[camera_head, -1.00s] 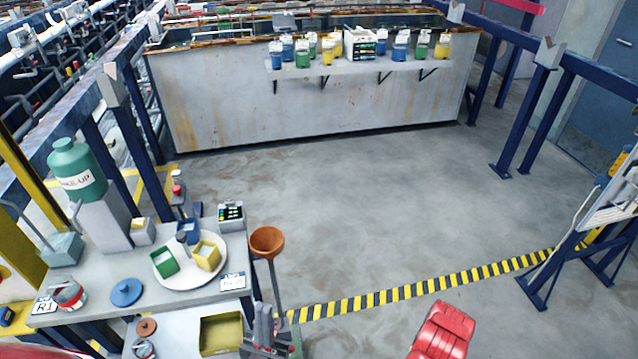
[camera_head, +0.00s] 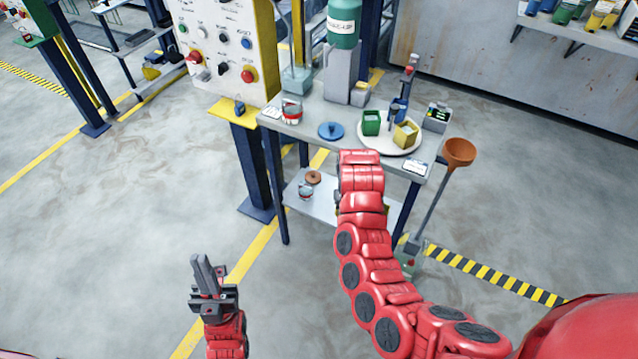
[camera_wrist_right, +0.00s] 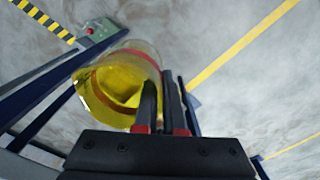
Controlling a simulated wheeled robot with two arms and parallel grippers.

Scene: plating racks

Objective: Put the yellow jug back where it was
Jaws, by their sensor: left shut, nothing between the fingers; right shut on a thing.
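The yellow jug (camera_wrist_right: 122,85) is a clear vessel with a red band and yellow liquid inside, seen in the right wrist view. My right gripper (camera_wrist_right: 160,88) is shut on it; exactly which part it grips is hard to tell. The jug is off the floor, tilted in the picture, beside a dark blue bench leg. In the head view my right arm reaches to the bench and hides its gripper and the jug. My left gripper (camera_head: 203,268) is shut and empty, low over open floor, left of the bench.
The bench (camera_head: 300,125) bears a white round plate (camera_head: 388,148) with green and yellow containers, a blue lid (camera_head: 331,131) and a green bottle (camera_head: 343,25). Its lower shelf (camera_head: 318,207) holds a small tin and a brown lid.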

